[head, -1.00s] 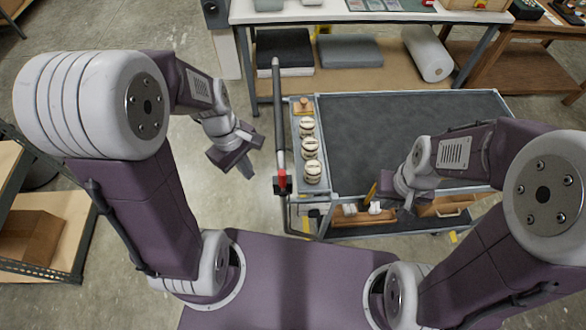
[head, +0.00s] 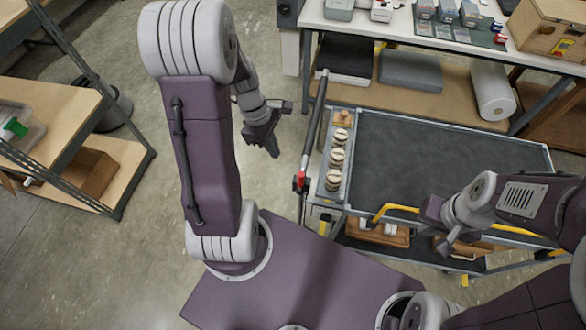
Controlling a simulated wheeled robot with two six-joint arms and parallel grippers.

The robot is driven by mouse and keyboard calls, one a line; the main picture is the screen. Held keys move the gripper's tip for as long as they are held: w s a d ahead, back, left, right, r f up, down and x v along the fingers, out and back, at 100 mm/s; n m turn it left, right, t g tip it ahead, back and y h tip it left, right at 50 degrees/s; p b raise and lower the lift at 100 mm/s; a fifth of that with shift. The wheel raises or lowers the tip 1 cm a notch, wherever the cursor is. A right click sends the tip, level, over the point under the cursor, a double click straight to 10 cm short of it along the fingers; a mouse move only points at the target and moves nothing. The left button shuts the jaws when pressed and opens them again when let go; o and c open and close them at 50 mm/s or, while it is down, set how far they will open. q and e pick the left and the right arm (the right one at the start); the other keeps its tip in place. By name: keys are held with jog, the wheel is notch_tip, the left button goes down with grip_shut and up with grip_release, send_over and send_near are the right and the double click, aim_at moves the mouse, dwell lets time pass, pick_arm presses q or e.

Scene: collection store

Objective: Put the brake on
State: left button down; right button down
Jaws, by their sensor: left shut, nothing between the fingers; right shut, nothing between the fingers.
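A cart (head: 352,240) with a dark top stands right of centre. A long handle bar (head: 316,125) runs along its left side, with a red part (head: 300,183) at its near end. A yellow bar (head: 395,208) shows at the cart's near edge, partly hidden by my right gripper; I cannot tell which part is the brake. My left gripper (head: 274,150) is shut and empty, over the floor left of the handle bar. My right gripper (head: 447,244) is shut and empty at the cart's near edge, beside the yellow bar; I cannot tell whether they touch.
Several round pale-topped items (head: 336,158) stand in the cart's left strip. Wooden boxes (head: 385,233) lie on its lower shelf. A workbench (head: 400,28) stands behind, with a white roll (head: 492,90) below. A shelf unit (head: 115,185) is at left. Floor between shelf and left arm is clear.

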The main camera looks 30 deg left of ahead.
aim_at(300, 183)
pick_arm(q)
jog(key=d+f, duration=0.5)
jog(key=f, duration=0.2)
jog(key=shift+d+f+p, duration=0.15)
jog(key=shift+f+p, duration=0.15)
jog(key=shift+f, duration=0.1)
pick_arm(e)
jog(key=shift+a+r, duration=0.35)
pick_arm(q)
jog(key=shift+w, duration=0.1)
pick_arm(e)
jog(key=shift+w, duration=0.1)
